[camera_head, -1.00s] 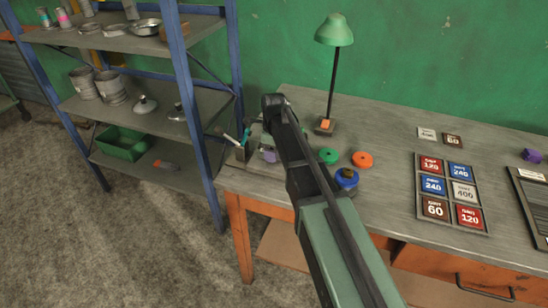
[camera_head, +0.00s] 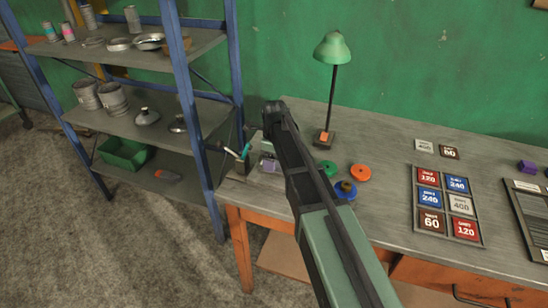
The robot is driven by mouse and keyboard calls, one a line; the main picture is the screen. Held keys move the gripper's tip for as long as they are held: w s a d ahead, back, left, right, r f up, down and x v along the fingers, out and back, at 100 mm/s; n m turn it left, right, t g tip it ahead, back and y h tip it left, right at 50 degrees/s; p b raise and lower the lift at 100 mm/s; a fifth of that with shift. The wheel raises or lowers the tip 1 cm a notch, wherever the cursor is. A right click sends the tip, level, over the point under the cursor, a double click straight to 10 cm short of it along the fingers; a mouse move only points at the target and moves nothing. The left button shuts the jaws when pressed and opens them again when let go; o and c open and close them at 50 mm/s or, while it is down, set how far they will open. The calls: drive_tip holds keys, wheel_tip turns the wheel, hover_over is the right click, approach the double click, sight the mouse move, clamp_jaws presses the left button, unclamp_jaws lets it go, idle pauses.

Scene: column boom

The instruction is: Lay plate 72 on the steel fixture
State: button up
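I cannot make out any plate marked 72. No thing in view is clearly the steel fixture. My arm reaches from the bottom edge over the left part of the grey bench (camera_head: 385,150). The end of the arm points away and down, and my gripper's fingers are hidden behind it.
A green lamp (camera_head: 332,48), green disc (camera_head: 328,168), orange disc (camera_head: 360,173) and blue round thing (camera_head: 345,190) stand near the arm. A rack of grit cards (camera_head: 448,245) lies to the right. A blue-posted shelf (camera_head: 183,95) stands left. Bench space behind the discs is clear.

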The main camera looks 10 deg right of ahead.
wheel_tip(320, 180, up, 10)
drive_tip(key=p, duration=0.8)
drive_tip(key=s+n, duration=2.2)
drive_tip(key=n, duration=0.2)
drive_tip(key=shift+s+f+n, duration=0.3)
drive_tip(key=shift+s, duration=0.05)
drive_tip(key=shift+c, duration=0.5)
